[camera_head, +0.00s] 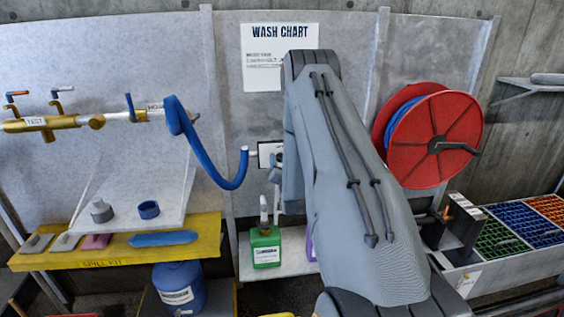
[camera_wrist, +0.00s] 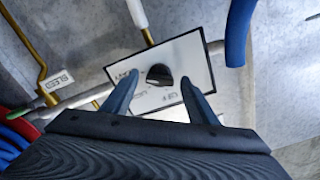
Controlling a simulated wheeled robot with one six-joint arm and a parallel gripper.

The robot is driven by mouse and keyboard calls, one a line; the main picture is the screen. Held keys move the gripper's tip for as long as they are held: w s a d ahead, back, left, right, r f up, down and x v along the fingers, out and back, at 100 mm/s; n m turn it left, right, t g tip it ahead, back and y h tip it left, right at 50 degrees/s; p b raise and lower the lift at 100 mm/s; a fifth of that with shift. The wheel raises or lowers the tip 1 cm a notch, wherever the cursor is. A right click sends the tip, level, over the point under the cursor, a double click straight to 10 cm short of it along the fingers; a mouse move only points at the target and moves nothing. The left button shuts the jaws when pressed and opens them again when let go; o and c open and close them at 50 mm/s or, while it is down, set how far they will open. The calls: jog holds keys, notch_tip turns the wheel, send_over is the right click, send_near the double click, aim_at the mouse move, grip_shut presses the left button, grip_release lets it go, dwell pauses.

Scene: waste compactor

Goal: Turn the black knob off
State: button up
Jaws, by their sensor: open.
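The black knob (camera_wrist: 160,75) sits in the middle of a white plate (camera_wrist: 193,59) with a dark border in the wrist view. Printed labels surround the knob; the one below it reads like OFF, upside down in this view. My gripper (camera_wrist: 160,80) is open, its two fingers on either side of the knob with a gap on each side; I cannot tell how far its tips are from the plate. In the head view a small part of the white plate (camera_head: 265,149) shows left of my arm; the knob and most of my gripper are hidden behind the arm.
A blue hose (camera_head: 209,160) hangs just left of the plate, from a brass pipe (camera_head: 60,123). A green jug (camera_head: 265,247) stands on a low shelf below. A red hose reel (camera_head: 432,138) is mounted to the right. A yellow bench (camera_head: 110,257) stands at left.

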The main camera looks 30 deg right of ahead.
jog(key=shift+w, duration=0.15)
jog(key=shift+c, duration=0.4)
jog(key=c, duration=1)
